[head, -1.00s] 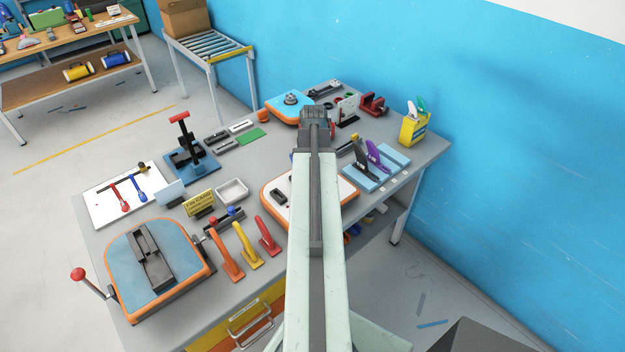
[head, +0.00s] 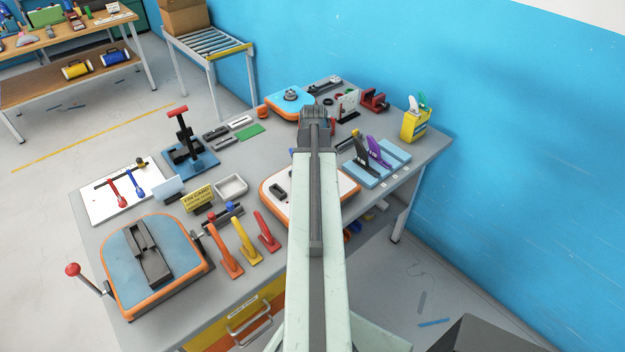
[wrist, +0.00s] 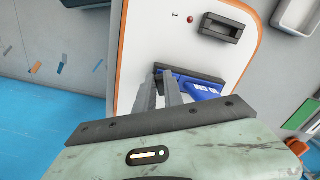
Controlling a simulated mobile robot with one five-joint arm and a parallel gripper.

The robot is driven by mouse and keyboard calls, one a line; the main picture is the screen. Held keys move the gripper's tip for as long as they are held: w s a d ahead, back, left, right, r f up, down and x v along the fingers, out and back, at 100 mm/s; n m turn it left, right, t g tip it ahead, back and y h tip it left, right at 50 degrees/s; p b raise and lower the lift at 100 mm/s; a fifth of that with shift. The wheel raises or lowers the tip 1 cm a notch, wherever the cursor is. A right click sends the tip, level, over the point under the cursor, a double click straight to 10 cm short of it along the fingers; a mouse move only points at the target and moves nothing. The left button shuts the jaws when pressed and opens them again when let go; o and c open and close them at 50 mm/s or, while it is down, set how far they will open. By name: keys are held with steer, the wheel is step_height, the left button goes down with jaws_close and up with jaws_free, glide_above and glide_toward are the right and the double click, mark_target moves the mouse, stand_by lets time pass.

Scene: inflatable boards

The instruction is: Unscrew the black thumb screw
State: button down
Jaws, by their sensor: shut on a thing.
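The orange-rimmed white board (head: 345,186) lies on the bench, partly under my arm, and fills the middle of the wrist view (wrist: 160,35). My gripper's two grey fingers (wrist: 160,84) are shut at the left end of a dark bar (wrist: 205,76) on this board. What they hold is mostly hidden between them; the black thumb screw cannot be made out clearly. A blue part with white lettering (wrist: 208,90) lies just right of the fingers. In the head view my arm hides the fingertips.
A black recessed handle (wrist: 221,27) sits higher on the board. Orange, yellow and red levers (head: 245,243) stand left of my arm. A yellow holder (head: 414,125) stands at the bench's right edge.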

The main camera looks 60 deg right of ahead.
steer(key=n, duration=0.3)
steer(key=shift+s, duration=0.15)
steer(key=n, duration=0.2)
steer(key=shift+s+d+n, duration=0.1)
steer(key=shift+n, duration=0.8)
steer(key=shift+s+d+n, duration=0.15)
steer(key=shift+n, duration=1.65)
